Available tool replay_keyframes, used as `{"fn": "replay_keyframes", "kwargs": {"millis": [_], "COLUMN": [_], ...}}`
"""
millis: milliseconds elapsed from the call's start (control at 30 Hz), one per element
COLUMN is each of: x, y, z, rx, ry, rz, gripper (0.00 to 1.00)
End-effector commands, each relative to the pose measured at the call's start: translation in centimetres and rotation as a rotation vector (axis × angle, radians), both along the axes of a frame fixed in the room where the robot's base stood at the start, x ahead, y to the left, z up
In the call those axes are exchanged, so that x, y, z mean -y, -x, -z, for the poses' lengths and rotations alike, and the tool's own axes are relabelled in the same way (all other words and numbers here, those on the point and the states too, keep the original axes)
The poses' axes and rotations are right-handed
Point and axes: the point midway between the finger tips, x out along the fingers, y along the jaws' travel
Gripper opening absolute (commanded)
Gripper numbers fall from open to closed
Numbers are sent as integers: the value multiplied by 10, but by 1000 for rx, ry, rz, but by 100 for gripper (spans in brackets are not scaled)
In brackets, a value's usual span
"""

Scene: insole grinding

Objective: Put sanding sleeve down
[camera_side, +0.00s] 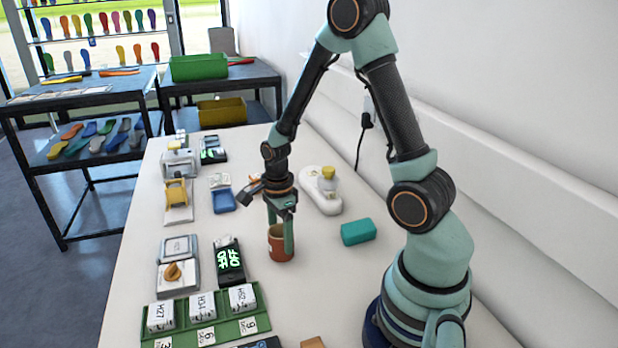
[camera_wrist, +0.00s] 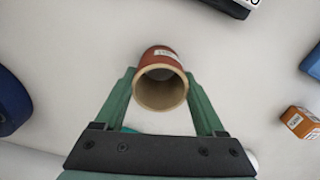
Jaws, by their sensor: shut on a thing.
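The sanding sleeve (camera_side: 279,245) is a short reddish-brown hollow cylinder with a tan inside and a pale label. In the side view it stands upright at or just above the white table, near its middle; I cannot tell whether it touches. My gripper (camera_side: 281,232) points down and is shut on it, one green finger in front of its right part. In the wrist view the sleeve (camera_wrist: 161,82) sits between the two fingertips of my gripper (camera_wrist: 162,88), its open end facing the camera.
A white base with a yellow-topped part (camera_side: 322,190) is behind. A green tray (camera_side: 250,325) with white boxes lies in front. Bare table surrounds the sleeve.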

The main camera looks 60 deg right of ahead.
Motion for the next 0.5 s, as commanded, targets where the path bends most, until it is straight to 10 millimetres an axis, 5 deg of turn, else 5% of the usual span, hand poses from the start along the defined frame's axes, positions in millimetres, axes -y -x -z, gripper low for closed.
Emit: {"fn": "replay_keyframes", "kwargs": {"millis": [100, 133, 167, 500], "x": [0, 0, 0, 0], "y": [0, 0, 0, 0], "z": [3, 3, 3, -1], "rx": [0, 1, 1, 1], "ry": [0, 0, 0, 0], "rz": [0, 0, 0, 0], "gripper": [19, 83, 95, 100]}}
